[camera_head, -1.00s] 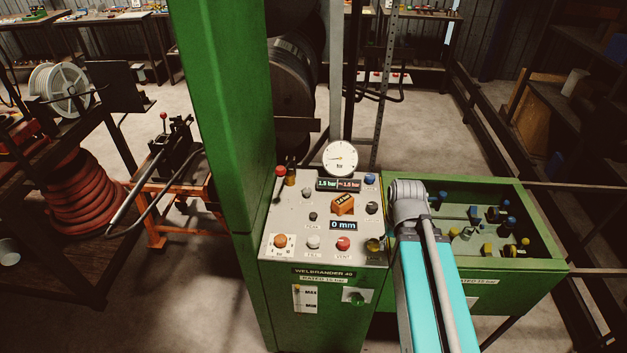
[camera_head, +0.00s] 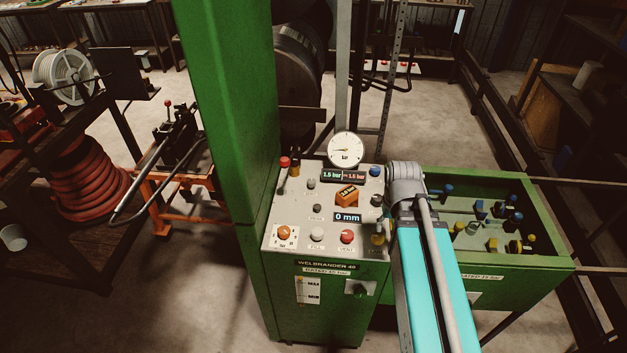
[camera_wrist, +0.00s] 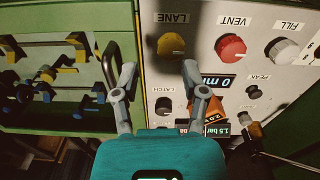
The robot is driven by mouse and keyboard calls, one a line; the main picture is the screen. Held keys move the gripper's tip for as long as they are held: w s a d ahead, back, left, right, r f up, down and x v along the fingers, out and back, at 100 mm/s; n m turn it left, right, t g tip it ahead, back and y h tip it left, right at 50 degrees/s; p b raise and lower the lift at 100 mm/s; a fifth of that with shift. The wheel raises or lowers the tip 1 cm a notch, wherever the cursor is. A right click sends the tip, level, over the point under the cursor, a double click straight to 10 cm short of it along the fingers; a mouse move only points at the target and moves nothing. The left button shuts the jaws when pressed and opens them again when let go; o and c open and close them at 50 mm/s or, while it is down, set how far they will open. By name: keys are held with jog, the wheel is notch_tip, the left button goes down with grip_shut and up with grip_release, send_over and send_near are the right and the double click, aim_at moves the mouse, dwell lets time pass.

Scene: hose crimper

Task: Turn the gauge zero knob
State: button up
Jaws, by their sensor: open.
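The round white pressure gauge (camera_head: 346,149) stands on a post behind the sloping control panel (camera_head: 270,240). No label reading gauge zero is legible; a blue knob (camera_head: 375,171) and a small grey knob (camera_head: 311,184) sit nearest the gauge, without readable labels. My gripper (camera_wrist: 158,70) is open and empty in the wrist view, its fingers spread over the panel's edge near the black LATCH knob (camera_wrist: 164,106) and the yellow LANE knob (camera_wrist: 172,45). In the head view my arm's end hides the gripper at the panel's right side.
The panel also carries the red VENT knob (camera_head: 347,236), white FILL knob (camera_head: 317,234), dark PEAK knob (camera_head: 317,208), an orange block (camera_head: 347,192) and a red-topped lever (camera_head: 284,163). A green tray (camera_head: 545,262) with several fittings lies right. A green column (camera_head: 225,120) rises left.

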jog(key=w+a+r+n+p, duration=0.2)
jog(key=w+a, duration=0.4)
jog(key=w, duration=0.2)
jog(key=w+a+r+n+p, duration=0.2)
jog(key=w+a+n, duration=0.1)
jog(key=w+a, duration=0.4)
jog(key=r+n+p, duration=0.1)
jog(key=r+n, duration=0.1)
jog(key=n, duration=0.1)
send_over(312, 180)
jog(key=shift+s+a+f, duration=0.1)
jog(key=shift+f, duration=0.1)
jog(key=shift+f, duration=0.15)
notch_tip(312, 180, down, 14)
jog(key=b, duration=1.3)
jog(key=shift+r, duration=0.25)
grip_shut()
